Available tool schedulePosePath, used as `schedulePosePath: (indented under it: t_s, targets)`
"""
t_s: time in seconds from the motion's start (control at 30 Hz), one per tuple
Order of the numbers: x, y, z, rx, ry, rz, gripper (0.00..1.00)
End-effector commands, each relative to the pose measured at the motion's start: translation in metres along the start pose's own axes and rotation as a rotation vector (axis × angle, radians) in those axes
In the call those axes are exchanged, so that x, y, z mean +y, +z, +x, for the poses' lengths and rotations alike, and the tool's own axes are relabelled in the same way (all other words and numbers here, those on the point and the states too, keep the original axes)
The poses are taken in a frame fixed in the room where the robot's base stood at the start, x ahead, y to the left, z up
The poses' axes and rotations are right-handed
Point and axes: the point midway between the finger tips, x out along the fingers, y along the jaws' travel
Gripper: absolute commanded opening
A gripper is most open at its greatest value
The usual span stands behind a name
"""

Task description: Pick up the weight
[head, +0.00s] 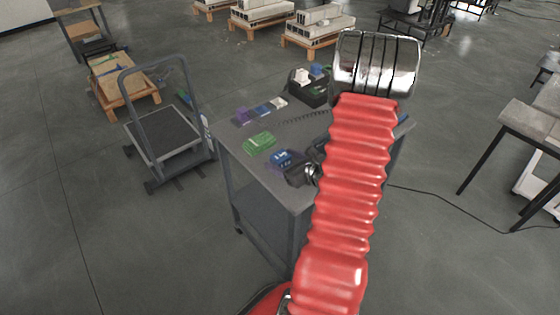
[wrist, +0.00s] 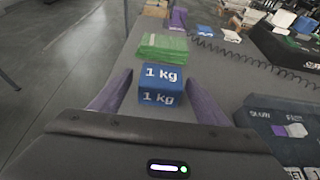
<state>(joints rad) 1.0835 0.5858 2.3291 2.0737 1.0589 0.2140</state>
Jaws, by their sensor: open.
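The weight (wrist: 162,84) is a blue block marked "1 kg" in white, resting on the grey table. It also shows small in the head view (head: 281,157), near the table's front edge. My gripper (wrist: 160,98) is open, its two purple fingers to the left and right of the weight in the wrist view. I see gaps between the fingers and the block. In the head view my red-sleeved arm covers the table's right part, and the gripper is only partly visible beside the weight.
A green block (wrist: 162,46) lies just behind the weight, also in the head view (head: 259,143). A dark labelled box (wrist: 285,125) stands to the right. A black bin (head: 308,88) and a coiled cable are farther back. A cart (head: 165,135) stands left of the table (head: 236,148).

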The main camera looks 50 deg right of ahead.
Motion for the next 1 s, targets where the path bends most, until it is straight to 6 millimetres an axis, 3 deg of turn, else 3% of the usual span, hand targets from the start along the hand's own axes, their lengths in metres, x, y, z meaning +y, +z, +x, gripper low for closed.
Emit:
schedulePosePath:
  t_s: [0.17,0.67,1.0]
  targets:
    - [0.0003,-0.0002,0.0119,0.0,0.0,0.001,0.69]
    - [-0.0003,-0.0002,0.0114,0.0,-0.001,0.001,0.69]
    - [-0.0004,-0.0002,0.0113,0.0,-0.001,0.001,0.46]
